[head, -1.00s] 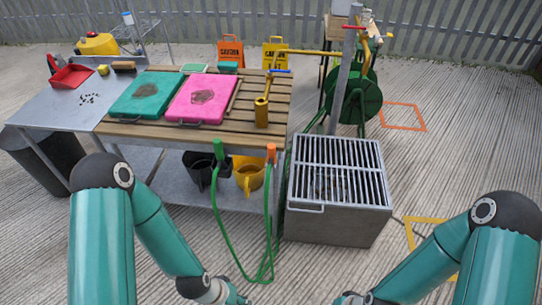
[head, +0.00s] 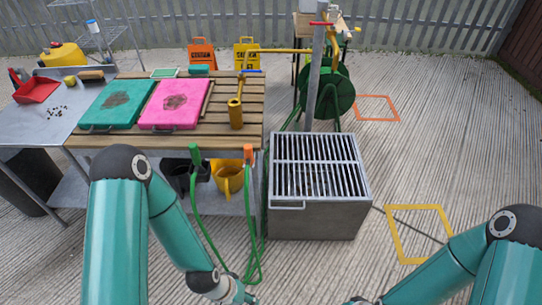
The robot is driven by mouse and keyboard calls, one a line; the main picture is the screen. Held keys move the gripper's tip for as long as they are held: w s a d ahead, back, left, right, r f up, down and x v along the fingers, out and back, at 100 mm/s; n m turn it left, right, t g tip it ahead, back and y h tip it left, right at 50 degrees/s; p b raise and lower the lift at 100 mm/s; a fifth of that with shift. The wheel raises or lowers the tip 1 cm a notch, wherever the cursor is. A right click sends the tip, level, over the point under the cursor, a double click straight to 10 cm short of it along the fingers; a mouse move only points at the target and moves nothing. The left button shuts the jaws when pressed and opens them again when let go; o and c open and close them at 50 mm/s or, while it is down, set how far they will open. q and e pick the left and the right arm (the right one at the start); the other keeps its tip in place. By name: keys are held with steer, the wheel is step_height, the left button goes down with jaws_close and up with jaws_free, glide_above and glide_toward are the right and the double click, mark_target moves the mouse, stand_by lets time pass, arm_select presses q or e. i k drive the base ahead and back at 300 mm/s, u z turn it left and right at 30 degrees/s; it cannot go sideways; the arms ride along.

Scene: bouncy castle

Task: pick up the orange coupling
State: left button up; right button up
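An orange coupling (head: 248,153) sits at the end of a green hose at the front right edge of the slatted wooden bench. The green hose (head: 255,220) hangs below it in a loop. My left gripper (head: 245,298) is at the bottom edge of the view, below the coupling and well apart from it, partly cut off. My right gripper (head: 355,301) shows only as a sliver at the bottom edge, right of the hose. Whether either gripper is open or shut does not show.
A green coupling (head: 195,155) hangs left of the orange one. A yellow jug (head: 229,178) and a black jug stand under the bench. A grated metal basin (head: 318,215) stands to the right. Open ground lies right of it, with a yellow floor square (head: 394,238).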

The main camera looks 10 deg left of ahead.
mark_target(249, 159)
steer(key=u, duration=0.5)
steer(key=i, duration=0.15)
steer(key=z, duration=2.2)
steer(key=k, duration=1.15)
steer(key=u, duration=1.15)
steer(key=i, duration=1.65)
steer(key=z, duration=0.15)
